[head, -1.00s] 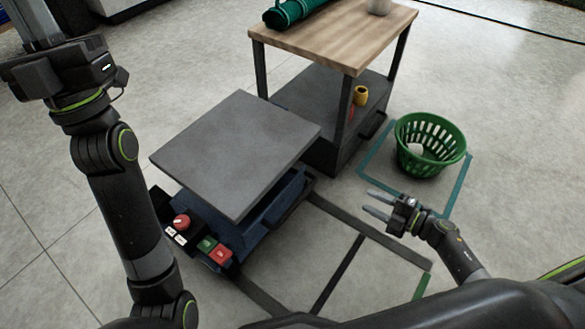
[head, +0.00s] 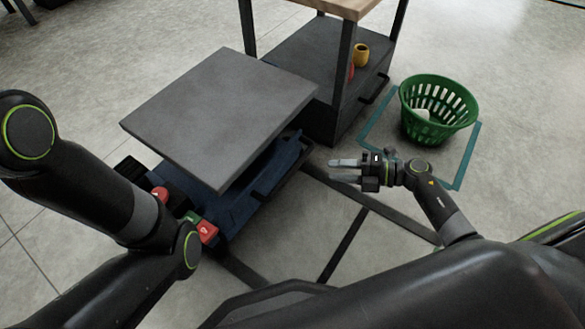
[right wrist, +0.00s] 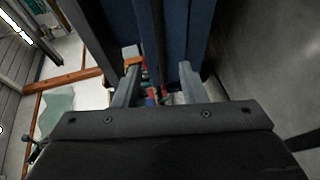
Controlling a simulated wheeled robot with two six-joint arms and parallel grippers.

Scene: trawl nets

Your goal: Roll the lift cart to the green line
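The lift cart (head: 225,115) has a flat grey platform over a blue base (head: 215,200), with red and green buttons on its near end. It stands left of centre in the head view. My right gripper (head: 332,170) is to the right of the cart, fingers pointing left toward it, apart from it. In the right wrist view its two fingers (right wrist: 157,90) are spread, with blue surfaces, probably the cart's base (right wrist: 185,35), beyond them. Nothing is clearly held. My left arm covers part of the cart's near left corner; its gripper is out of view. The green line is not visible now.
A workbench (head: 350,8) with a grey lower shelf (head: 310,55) stands close behind the cart. A green basket (head: 437,105) sits inside a teal floor outline (head: 465,160) at the right.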

